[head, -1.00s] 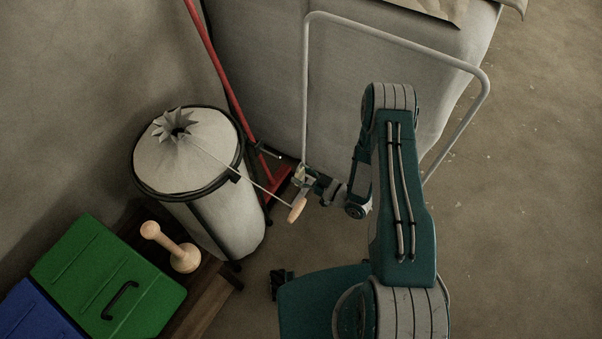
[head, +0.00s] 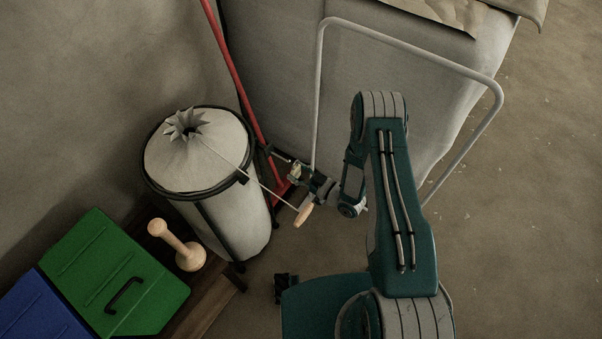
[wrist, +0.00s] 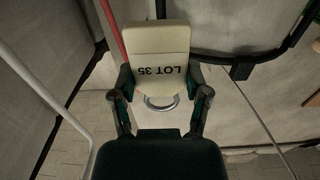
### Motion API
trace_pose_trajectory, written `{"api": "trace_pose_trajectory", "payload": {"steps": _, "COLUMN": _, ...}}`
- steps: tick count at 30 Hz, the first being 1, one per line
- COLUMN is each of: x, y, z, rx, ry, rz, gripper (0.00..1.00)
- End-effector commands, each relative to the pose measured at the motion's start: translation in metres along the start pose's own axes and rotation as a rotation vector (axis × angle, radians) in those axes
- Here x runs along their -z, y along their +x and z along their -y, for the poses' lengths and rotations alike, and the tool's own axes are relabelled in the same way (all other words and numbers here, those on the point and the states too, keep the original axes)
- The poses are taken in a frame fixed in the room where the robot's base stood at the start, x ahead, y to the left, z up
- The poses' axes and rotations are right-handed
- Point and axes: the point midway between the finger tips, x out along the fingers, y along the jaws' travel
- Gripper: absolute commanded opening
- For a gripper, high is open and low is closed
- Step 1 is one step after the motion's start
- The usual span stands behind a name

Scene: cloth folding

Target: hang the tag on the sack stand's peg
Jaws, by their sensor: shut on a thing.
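My gripper (head: 298,172) is shut on a cream tag, seen small in the head view. In the wrist view the tag (wrist: 155,55) reads "LOT 35" upside down, with a metal ring (wrist: 160,103) between the fingertips (wrist: 160,92). The sack stand's black hoop (head: 160,184) surrounds a grey, gathered sack (head: 190,150). A short dark peg (head: 278,155) sticks out to the right of the hoop, close to my gripper. In the wrist view a dark upright piece (wrist: 160,9) shows just beyond the tag; I cannot tell whether they touch.
A drawstring runs from the sack to a wooden toggle (head: 304,215) just below my gripper. A red pole (head: 231,75) stands behind. A pale tube frame (head: 318,90) rises beside my arm. A wooden post (head: 180,248) and green box (head: 115,280) lie left; floor is bare at right.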

Motion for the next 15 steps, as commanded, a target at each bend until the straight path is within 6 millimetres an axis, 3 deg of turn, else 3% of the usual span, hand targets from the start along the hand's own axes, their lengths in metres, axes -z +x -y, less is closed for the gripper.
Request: {"api": "trace_pose_trajectory", "payload": {"steps": 15, "x": -0.002, "y": 0.027, "z": 0.001, "rx": 0.001, "ry": -0.001, "rz": -0.001, "gripper": 0.28}}
